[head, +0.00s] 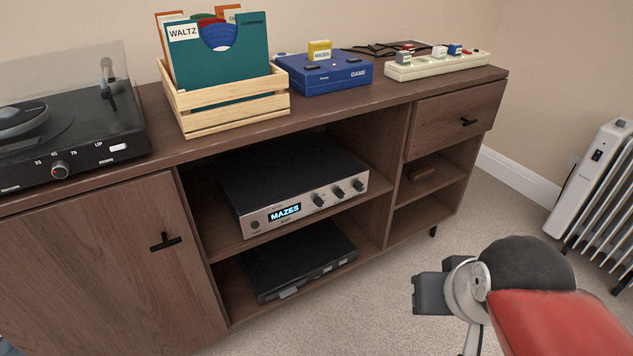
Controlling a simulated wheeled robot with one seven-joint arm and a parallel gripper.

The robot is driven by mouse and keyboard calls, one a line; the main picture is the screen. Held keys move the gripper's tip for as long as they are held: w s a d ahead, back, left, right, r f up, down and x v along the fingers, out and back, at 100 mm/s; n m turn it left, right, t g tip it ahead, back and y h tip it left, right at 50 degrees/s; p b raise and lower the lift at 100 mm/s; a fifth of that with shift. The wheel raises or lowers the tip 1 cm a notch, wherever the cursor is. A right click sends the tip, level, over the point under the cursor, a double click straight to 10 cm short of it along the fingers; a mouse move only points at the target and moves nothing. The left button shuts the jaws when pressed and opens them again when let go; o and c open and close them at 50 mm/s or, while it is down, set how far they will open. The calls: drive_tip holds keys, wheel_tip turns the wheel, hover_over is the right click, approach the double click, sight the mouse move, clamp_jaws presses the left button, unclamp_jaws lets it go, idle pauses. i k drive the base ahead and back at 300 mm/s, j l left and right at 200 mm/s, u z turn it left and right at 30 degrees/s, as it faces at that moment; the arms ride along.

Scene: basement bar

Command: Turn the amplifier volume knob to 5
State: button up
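The amplifier (290,178) sits on the upper middle shelf of the wooden cabinet. It has a black top and a silver front with a lit display (285,212) reading "MAZES". Three dark knobs stand in a row right of the display: left knob (318,200), middle knob (338,192) and right knob (358,185). Their labels and pointer marks are too small to read, so I cannot tell which is volume. My gripper (428,294) seems to be the dark grey end at the lower right, in front of the cabinet and apart from the amplifier. Its fingers cannot be made out clearly.
The cabinet top (330,110) overhangs the amplifier. A black player (298,262) lies on the shelf below. A turntable (65,130), record crate (235,110), blue game console (325,75) and cream unit (435,65) stand on top. A radiator (600,185) stands right. Carpet before the cabinet is clear.

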sight(359, 186)
drive_tip(key=j+z, duration=0.15)
drive_tip(key=z, duration=0.2)
drive_tip(key=i+j+z, duration=0.1)
drive_tip(key=z, duration=0.3)
drive_tip(key=j+z, duration=0.35)
drive_tip(key=k+l, duration=0.05)
drive_tip(key=l, duration=0.05)
